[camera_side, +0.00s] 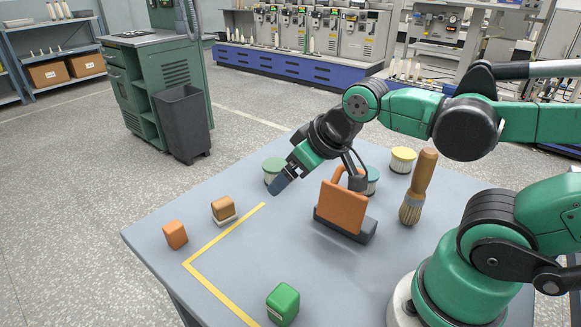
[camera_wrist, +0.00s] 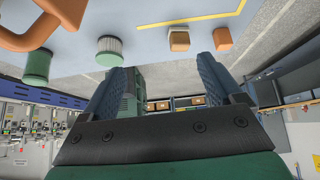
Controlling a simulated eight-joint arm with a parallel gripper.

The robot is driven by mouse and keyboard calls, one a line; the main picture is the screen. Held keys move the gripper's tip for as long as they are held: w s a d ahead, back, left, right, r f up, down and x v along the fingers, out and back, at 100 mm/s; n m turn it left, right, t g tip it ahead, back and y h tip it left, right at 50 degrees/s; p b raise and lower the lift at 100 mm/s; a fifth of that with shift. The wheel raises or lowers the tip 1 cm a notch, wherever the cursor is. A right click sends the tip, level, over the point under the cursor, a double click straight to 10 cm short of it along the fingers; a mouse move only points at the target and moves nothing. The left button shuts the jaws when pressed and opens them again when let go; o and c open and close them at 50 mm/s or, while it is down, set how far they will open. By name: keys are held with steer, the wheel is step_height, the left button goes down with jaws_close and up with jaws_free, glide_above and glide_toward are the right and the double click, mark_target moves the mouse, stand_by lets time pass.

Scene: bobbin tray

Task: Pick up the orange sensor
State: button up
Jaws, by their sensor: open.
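The orange sensor (camera_side: 175,235) appears to be the small orange block near the table's left edge, outside the yellow tape corner. It also shows in the wrist view (camera_wrist: 222,39), beyond the right finger. My gripper (camera_side: 281,184) is open and empty, tilted down to the left above the table. It is up and to the right of the orange block, well apart from it. In the wrist view the two dark blue fingers of my gripper (camera_wrist: 158,90) stand wide apart with nothing between them but distant background.
A tan block (camera_side: 223,208) on a pale base stands near the orange one. Green (camera_side: 273,167), teal (camera_side: 372,181) and yellow-topped (camera_side: 403,160) bobbins, an orange handled piece on a dark base (camera_side: 343,207), a brush (camera_side: 420,187) and a green block (camera_side: 283,303) share the table (camera_side: 240,250).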

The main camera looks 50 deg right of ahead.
steer(key=w+a+r+n+g+h, duration=0.1)
steer(key=w+a+n+g+h, duration=0.15)
steer(key=w+n, duration=0.55)
steer(key=n+h, duration=0.6)
steer(key=n, duration=0.3)
glide_above(180, 225)
step_height(180, 225, down, 6)
steer(key=a+f+n, duration=0.1)
steer(key=a+f+h, duration=0.1)
steer(key=f, duration=0.1)
steer(key=a+f+n+t+h, duration=0.1)
steer(key=f, duration=0.1)
steer(key=shift+s+a+f+n, duration=0.2)
steer(key=shift+s+a+n, duration=0.1)
steer(key=shift+s+a, duration=0.05)
steer(key=shift+f+h, duration=0.2)
steer(key=shift+h, duration=0.05)
steer(key=shift+d+f, duration=0.2)
steer(key=x, duration=0.5)
steer(key=shift+r, duration=0.1)
